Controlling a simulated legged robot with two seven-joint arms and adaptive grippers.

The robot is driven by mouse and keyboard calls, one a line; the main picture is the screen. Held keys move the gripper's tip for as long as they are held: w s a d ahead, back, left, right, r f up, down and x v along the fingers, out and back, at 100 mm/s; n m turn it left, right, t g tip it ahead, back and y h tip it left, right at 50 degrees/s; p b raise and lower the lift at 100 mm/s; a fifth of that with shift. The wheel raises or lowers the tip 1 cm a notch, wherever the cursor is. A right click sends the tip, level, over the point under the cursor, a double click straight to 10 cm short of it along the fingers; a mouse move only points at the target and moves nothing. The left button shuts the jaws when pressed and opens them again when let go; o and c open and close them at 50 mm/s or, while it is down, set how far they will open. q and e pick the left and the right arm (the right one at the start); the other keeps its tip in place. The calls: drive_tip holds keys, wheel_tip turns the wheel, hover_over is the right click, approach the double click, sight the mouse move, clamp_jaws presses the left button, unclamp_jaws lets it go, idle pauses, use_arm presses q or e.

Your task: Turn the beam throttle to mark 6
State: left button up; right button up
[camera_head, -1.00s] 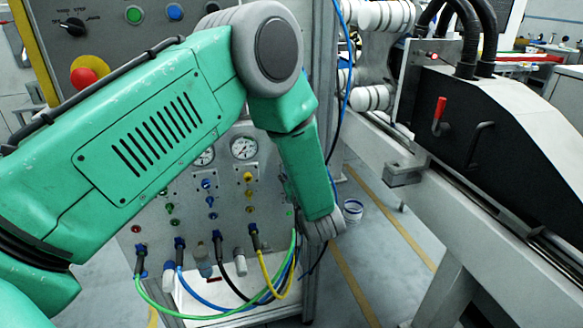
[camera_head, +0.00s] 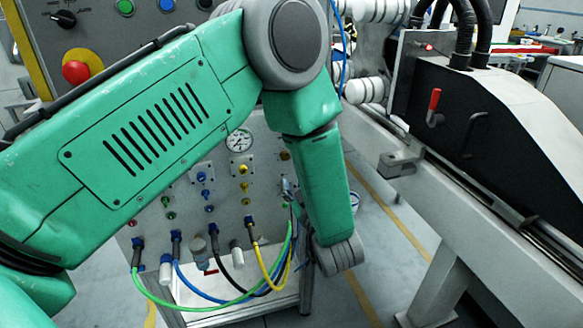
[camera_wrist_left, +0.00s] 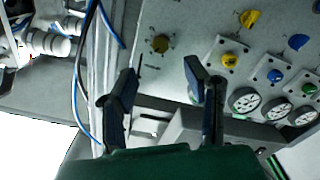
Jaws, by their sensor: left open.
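A brass-coloured round knob (camera_wrist_left: 160,43) with small marks around it sits on the grey panel in the left wrist view. It is probably the beam throttle; its mark numbers are too small to read. In the head view a brownish knob (camera_head: 285,155) shows beside my forearm. My left gripper (camera_wrist_left: 160,78) is open and empty, its two fingers apart on either side of the line to the knob and not visibly touching it. In the head view the gripper (camera_head: 289,190) is small and partly hidden by my green arm. My right gripper is out of view.
Yellow (camera_wrist_left: 230,60) and blue (camera_wrist_left: 276,75) knobs and gauges (camera_wrist_left: 243,100) are to the right of the brass knob. Cables (camera_head: 270,270) loop from the panel's lower edge. A red button (camera_head: 76,72) is above left; a machine rail (camera_head: 450,190) runs at the right.

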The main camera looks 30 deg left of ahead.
use_arm(q)
drive_tip(key=v, duration=0.3)
drive_tip(key=shift+d, duration=0.1)
idle(0.3)
drive_tip(key=s+f+m+g+h, duration=0.2)
drive_tip(key=s+f+m+h, duration=0.35)
drive_tip(key=f, duration=0.45)
drive_tip(key=s+f+m+g+h, duration=0.2)
drive_tip(key=s+f+m+h, duration=0.35)
drive_tip(key=f, duration=0.45)
drive_tip(key=s+f+m+g+h, duration=0.1)
drive_tip(key=s+f+m+g, duration=0.1)
drive_tip(key=s, duration=0.8)
drive_tip(key=s+f+m+g+h, duration=0.1)
drive_tip(key=s+f+m+g, duration=0.2)
drive_tip(key=s, duration=0.7)
drive_tip(key=shift+s+g+h, duration=0.3)
drive_tip(key=shift+s+g, duration=0.1)
drive_tip(key=shift+g, duration=0.7)
